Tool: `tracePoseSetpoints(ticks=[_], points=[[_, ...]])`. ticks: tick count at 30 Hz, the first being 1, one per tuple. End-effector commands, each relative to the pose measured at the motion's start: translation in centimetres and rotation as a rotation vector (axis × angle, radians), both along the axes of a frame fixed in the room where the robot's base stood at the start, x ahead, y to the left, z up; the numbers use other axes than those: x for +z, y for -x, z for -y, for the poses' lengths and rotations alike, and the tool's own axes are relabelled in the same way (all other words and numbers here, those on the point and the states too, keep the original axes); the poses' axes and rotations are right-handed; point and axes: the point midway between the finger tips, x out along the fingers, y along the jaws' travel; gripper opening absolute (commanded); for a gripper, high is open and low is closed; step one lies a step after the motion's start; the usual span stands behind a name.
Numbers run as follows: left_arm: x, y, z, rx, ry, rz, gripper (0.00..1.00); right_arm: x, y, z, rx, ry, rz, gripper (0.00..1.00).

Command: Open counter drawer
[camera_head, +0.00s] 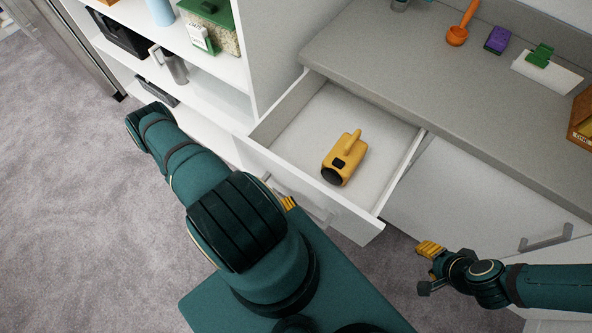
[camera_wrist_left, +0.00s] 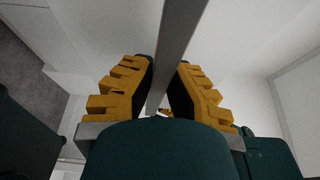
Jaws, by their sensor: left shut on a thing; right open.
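The counter drawer (camera_head: 305,125) under the grey countertop is pulled well out, and its inside shows. A yellow, lantern-like object (camera_head: 345,158) with a black end lies in it. My left gripper (camera_head: 288,203) is at the drawer front, mostly hidden behind my left arm. In the left wrist view, the grey drawer handle (camera_wrist_left: 182,40) runs between the yellow fingers of the left gripper (camera_wrist_left: 166,98), which is shut on it. My right gripper (camera_head: 430,250) is open and empty, apart from the drawer at its lower right.
The countertop (camera_head: 400,75) holds an orange ladle (camera_head: 460,25), a purple sponge (camera_head: 498,40) and a green clip (camera_head: 540,55) on a white board. A closed cabinet door (camera_head: 460,200) with a handle (camera_head: 545,238) is right of the drawer. Open shelves (camera_head: 215,75) stand at left.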

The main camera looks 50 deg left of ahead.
Motion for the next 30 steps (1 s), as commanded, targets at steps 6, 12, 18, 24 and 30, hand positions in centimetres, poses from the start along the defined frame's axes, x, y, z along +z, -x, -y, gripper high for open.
tracePoseSetpoints(ticks=[6,12,18,24,30], points=[[0.0,0.4,0.2,-0.004,0.003,0.001,0.00,0.0,0.0,0.0,0.000,0.000,-0.001,0.47],[0.0,0.3,0.2,-0.004,0.003,0.000,0.00,0.0,0.0,0.0,0.000,0.000,-0.001,0.47],[0.0,0.3,0.2,-0.003,0.002,0.000,0.47,0.0,0.0,0.0,0.000,0.000,0.000,0.47],[0.0,0.3,0.1,-0.001,0.001,0.000,0.47,0.0,0.0,0.0,0.000,0.000,0.000,0.47],[-0.1,1.7,-0.2,0.000,-0.001,-0.003,0.47,0.0,0.0,0.0,0.000,0.000,0.000,0.47]])
